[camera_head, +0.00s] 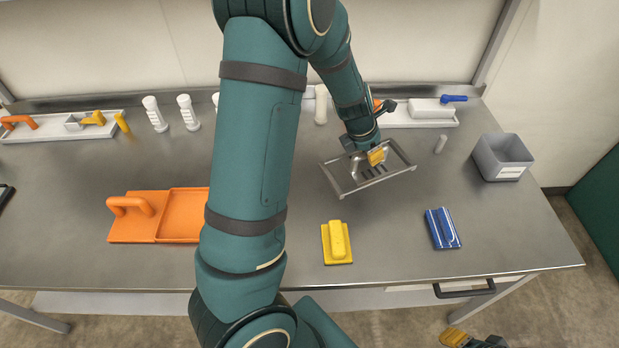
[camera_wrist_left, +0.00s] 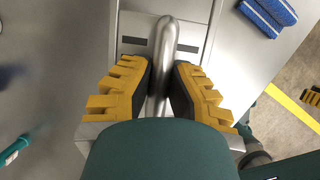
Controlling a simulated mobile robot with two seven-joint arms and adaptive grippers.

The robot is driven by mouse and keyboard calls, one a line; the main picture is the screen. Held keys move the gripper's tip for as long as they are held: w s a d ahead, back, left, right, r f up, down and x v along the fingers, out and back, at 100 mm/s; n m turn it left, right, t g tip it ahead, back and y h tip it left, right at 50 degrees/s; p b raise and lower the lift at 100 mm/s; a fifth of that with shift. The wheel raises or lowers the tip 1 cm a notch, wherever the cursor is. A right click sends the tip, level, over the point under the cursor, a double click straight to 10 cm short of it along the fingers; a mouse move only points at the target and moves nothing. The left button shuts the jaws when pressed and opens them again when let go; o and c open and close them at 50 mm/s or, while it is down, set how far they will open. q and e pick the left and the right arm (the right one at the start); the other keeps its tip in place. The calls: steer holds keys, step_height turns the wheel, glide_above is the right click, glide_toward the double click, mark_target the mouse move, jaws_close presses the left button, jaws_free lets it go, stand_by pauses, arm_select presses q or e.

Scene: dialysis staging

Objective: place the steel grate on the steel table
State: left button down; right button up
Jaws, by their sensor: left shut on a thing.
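The steel grate (camera_head: 347,181), a shallow metal tray shape with dark slots, is over the right half of the steel table (camera_head: 400,262). I cannot tell whether it touches the table. My left gripper (camera_head: 376,156) is shut on its upright rounded handle. In the left wrist view the handle (camera_wrist_left: 163,50) stands between the yellow-padded fingers of that gripper (camera_wrist_left: 160,88), with the grate's slotted plate (camera_wrist_left: 133,40) below. My right gripper (camera_head: 455,338) shows only in part at the bottom edge of the head view, off the table's front, and its opening is unclear.
A grey bin (camera_head: 502,157) stands at right. An orange tray (camera_head: 180,216) lies left. White trays (camera_head: 60,128) and bottles (camera_head: 189,112) line the back.

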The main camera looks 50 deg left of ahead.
mark_target(364, 165)
arm_select(q)
step_height(364, 165, down, 7)
steer(key=b, duration=0.3)
steer(key=shift+f+b, duration=1.05)
steer(key=shift+f, duration=0.55)
steer(key=shift+r, duration=0.1)
steer(key=c, duration=1.1)
jaws_free()
steer(key=shift+f, duration=0.2)
